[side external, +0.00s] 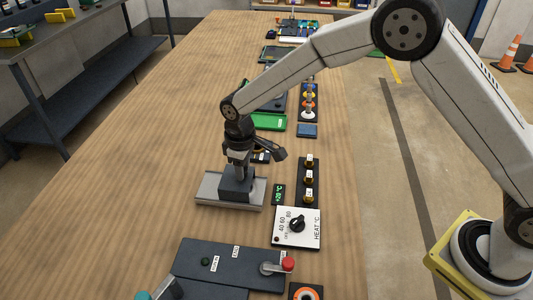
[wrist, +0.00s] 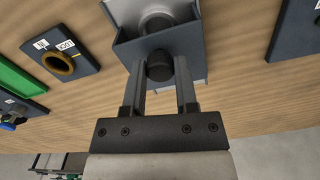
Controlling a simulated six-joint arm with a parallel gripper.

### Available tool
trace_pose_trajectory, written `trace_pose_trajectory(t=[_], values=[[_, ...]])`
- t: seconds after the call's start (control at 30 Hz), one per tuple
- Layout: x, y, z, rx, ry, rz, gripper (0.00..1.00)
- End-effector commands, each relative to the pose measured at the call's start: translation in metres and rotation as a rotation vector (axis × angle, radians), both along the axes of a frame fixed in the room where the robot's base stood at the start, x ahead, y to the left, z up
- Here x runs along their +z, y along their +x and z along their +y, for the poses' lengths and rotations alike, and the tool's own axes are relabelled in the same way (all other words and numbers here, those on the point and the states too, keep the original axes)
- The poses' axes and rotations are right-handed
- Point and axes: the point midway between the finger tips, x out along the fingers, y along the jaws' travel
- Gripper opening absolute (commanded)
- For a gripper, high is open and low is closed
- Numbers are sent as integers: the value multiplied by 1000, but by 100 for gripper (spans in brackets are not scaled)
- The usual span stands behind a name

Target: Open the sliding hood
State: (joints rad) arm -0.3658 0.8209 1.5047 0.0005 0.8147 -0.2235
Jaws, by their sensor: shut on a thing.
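The sliding hood (side external: 236,187) is a dark grey box on a light metal base plate (side external: 207,190), towards the plate's right side in the side view. In the wrist view, the hood (wrist: 188,42) fills the top middle, with a round dark knob (wrist: 160,65) on its near face. My gripper (side external: 238,170) is directly above the hood, pointing down. In the wrist view, my gripper (wrist: 161,72) has its two fingers either side of the knob, shut on it. A dark round part shows beyond the hood's edge, over the plate.
A dark panel with a red-knobbed lever (side external: 225,265) lies nearer the camera. Bare wooden table lies to the left.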

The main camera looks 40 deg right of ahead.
Motion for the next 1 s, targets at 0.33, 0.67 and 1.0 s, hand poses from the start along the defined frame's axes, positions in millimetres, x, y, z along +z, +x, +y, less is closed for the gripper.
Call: trace_pose_trajectory(t=[0.33,0.67,1.0], values=[[0,26,24,1,-1,0,0],[0,40,39,-1,-2,0,0],[0,40,39,-1,-1,0,50]])
